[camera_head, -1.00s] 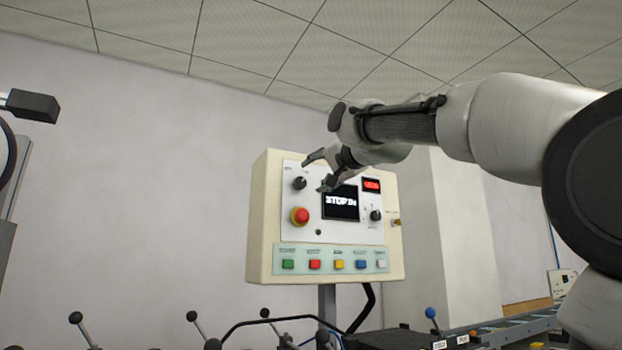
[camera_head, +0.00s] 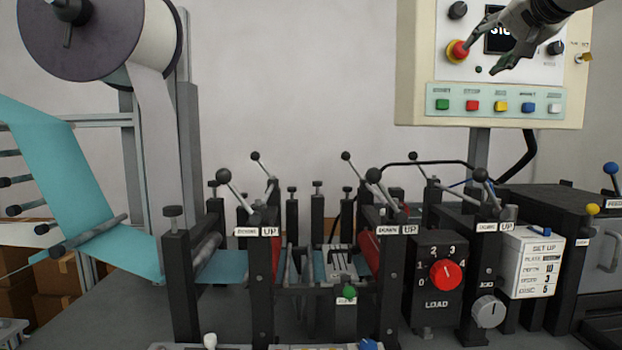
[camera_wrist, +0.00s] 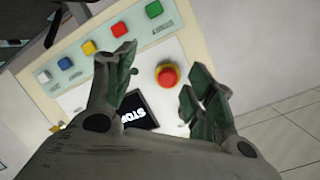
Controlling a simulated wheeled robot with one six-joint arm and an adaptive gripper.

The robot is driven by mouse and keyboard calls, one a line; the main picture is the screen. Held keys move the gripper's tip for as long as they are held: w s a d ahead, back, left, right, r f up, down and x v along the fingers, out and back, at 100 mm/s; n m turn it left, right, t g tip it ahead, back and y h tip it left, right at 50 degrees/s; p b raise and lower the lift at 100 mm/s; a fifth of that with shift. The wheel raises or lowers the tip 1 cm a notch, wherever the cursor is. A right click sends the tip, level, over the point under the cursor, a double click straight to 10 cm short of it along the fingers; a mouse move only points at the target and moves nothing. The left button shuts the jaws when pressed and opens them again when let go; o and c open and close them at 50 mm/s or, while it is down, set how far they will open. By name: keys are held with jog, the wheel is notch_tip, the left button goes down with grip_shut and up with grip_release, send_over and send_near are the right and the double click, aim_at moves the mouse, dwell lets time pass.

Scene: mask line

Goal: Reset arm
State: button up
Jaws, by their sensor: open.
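My gripper (camera_head: 482,52) is at the top right of the head view, in front of the cream control panel (camera_head: 412,105). Its fingers are spread and hold nothing. In the wrist view my gripper (camera_wrist: 160,92) shows with its two fingers apart, and the panel lies beyond them. A red emergency button (camera_wrist: 167,75) with a yellow collar appears between the fingers there. The same red button (camera_head: 458,51) sits beside the fingertips in the head view; I cannot tell whether they touch. The panel's screen (camera_wrist: 136,110) is partly covered by a finger.
Below stands a machine line with several black-knobbed levers (camera_head: 224,176), a red LOAD dial (camera_head: 446,275) and a white set-up card (camera_head: 532,262). A large roll (camera_head: 95,38) and a teal web (camera_head: 62,170) are at left. The wall area between roll and panel is clear.

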jog(key=s+f+n+g, duration=0.1)
jog(key=s+f+g, duration=0.1)
jog(key=f, duration=0.5)
jog(key=s+f+n+g, duration=0.1)
jog(key=s+f, duration=0.1)
jog(key=f, duration=0.5)
jog(key=s+f+n+g, duration=0.2)
jog(key=f, duration=0.6)
jog(key=shift+s+a+g, duration=0.3)
jog(key=shift+s, duration=0.1)
jog(key=s+f+n+g, duration=0.2)
jog(key=s+f, duration=0.4)
jog(key=f, duration=0.3)
jog(key=s+f+n+g, duration=0.2)
jog(key=s+f, duration=0.4)
jog(key=f, duration=0.3)
jog(key=shift+s+f+g, duration=0.2)
jog(key=shift+s+g, duration=0.1)
jog(key=shift+g, duration=0.5)
